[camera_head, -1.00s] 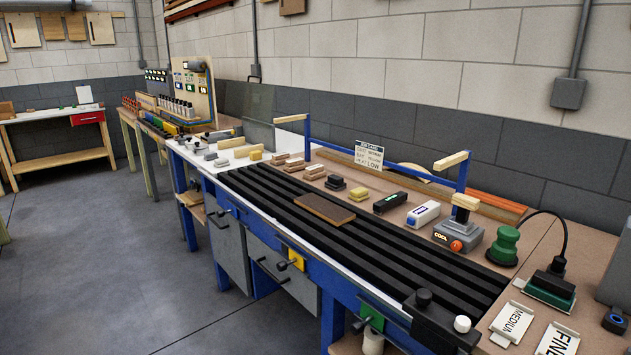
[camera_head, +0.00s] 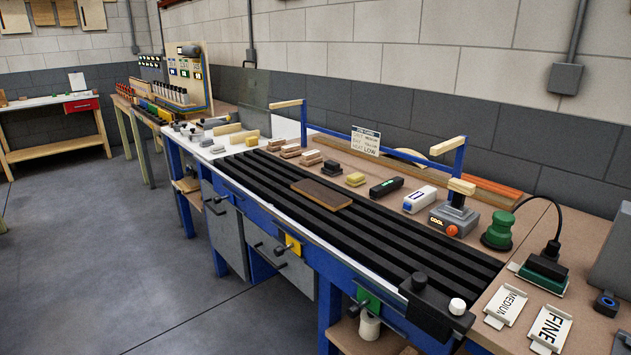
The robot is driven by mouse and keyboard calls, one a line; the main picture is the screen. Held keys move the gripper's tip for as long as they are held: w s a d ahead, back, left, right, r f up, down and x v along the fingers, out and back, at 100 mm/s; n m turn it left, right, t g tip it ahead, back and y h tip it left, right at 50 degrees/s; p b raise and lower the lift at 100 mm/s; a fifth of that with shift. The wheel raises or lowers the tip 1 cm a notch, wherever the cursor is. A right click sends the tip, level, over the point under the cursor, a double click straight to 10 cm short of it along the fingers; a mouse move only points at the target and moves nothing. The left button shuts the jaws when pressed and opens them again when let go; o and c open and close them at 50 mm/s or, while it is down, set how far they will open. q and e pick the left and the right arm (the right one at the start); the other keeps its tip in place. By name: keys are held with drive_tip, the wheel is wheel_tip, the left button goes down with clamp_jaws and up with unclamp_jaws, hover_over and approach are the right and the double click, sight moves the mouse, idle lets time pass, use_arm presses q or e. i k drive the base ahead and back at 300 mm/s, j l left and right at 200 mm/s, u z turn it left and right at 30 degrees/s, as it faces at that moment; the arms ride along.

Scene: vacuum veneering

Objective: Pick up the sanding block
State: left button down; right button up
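No block is labelled as the sanding block. A small dark block (camera_head: 331,167) and a yellow block (camera_head: 355,179) stand in the row behind the black slatted bed. Neither of my grippers is in view.
A brown board (camera_head: 321,194) lies on the black slatted bed (camera_head: 400,240). A blue frame with wooden bars (camera_head: 380,151) rises behind it. A green round-topped tool (camera_head: 498,231) and a grey control box (camera_head: 454,219) stand at right. The floor left of the bench is clear.

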sight(309, 159)
drive_tip(key=i+j, duration=0.25)
drive_tip(key=i+j+z, duration=0.1)
drive_tip(key=i+j, duration=0.15)
drive_tip(key=j, duration=0.2)
drive_tip(key=i+j, duration=0.2)
drive_tip(key=j, duration=0.15)
drive_tip(key=i+j+z, duration=0.1)
drive_tip(key=i+j, duration=0.15)
drive_tip(key=j, duration=0.15)
